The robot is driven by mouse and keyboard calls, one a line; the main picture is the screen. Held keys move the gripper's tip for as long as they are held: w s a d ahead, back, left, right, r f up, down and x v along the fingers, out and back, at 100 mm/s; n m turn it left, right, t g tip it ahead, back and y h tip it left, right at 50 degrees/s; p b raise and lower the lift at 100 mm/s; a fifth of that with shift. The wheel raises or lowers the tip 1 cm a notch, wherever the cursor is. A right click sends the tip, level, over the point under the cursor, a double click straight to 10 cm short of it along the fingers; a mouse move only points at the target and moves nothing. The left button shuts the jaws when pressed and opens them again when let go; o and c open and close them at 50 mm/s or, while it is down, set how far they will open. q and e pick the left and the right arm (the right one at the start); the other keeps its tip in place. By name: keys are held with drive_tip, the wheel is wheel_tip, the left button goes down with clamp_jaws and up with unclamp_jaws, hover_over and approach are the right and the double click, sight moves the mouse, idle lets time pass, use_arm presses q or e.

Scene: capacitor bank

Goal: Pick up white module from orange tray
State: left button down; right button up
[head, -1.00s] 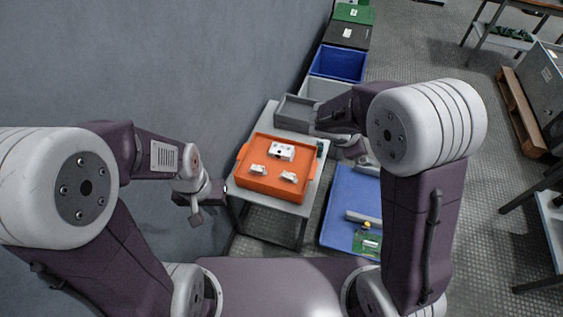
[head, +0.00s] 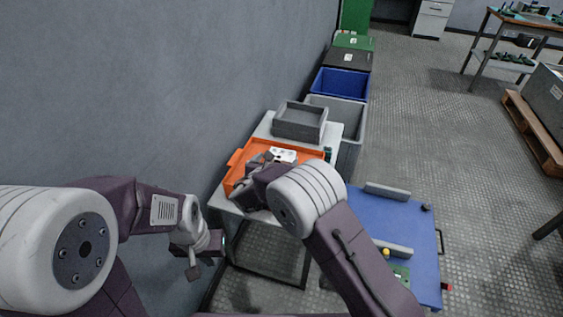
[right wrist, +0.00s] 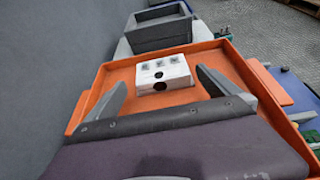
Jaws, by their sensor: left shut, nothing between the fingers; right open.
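The orange tray (head: 235,163) sits on a small light table. The white module (head: 283,154) lies in it, a block with dark round marks; it also shows in the right wrist view (right wrist: 164,73). My right gripper (right wrist: 160,88) is open and empty over the tray, one finger on each side of the module in the picture, the module ahead of the fingertips; no contact is clear. In the head view my right arm covers much of the tray. My left gripper (head: 193,270) is shut and empty, left of the tray near the wall.
A grey bin (head: 299,121) stands behind the tray on the same table. A blue cart (head: 400,220) with grey bars and a green board stands to the right. A grey wall runs along the left. A blue crate (head: 340,85) stands farther back.

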sight(281, 155)
drive_tip(key=shift+w, duration=0.15)
drive_tip(key=shift+w+d+f, duration=0.15)
drive_tip(key=shift+w+f, duration=0.05)
drive_tip(key=b+x, duration=0.2)
drive_tip(key=x, duration=0.2)
drive_tip(key=shift+w+d, duration=0.1)
drive_tip(key=shift+d, duration=0.05)
drive_tip(key=shift+w, duration=0.25)
drive_tip(key=shift+r, duration=0.1)
drive_tip(key=c, duration=1.7)
wheel_tip(281, 155, up, 5)
drive_tip(key=p, duration=0.2)
drive_tip(key=shift+p, duration=0.4)
drive_tip(key=w+d+r+p, duration=0.1)
drive_tip(key=d+r, duration=0.1)
drive_tip(key=d, duration=0.1)
drive_tip(key=w+d+r, duration=0.1)
drive_tip(key=d+r, duration=0.1)
drive_tip(key=d, duration=0.2)
drive_tip(key=w+d+r+p, duration=0.1)
drive_tip(key=d+r, duration=0.1)
drive_tip(key=d, duration=0.2)
drive_tip(key=shift+w+d+p, duration=0.1)
drive_tip(key=shift+w+p, duration=0.2)
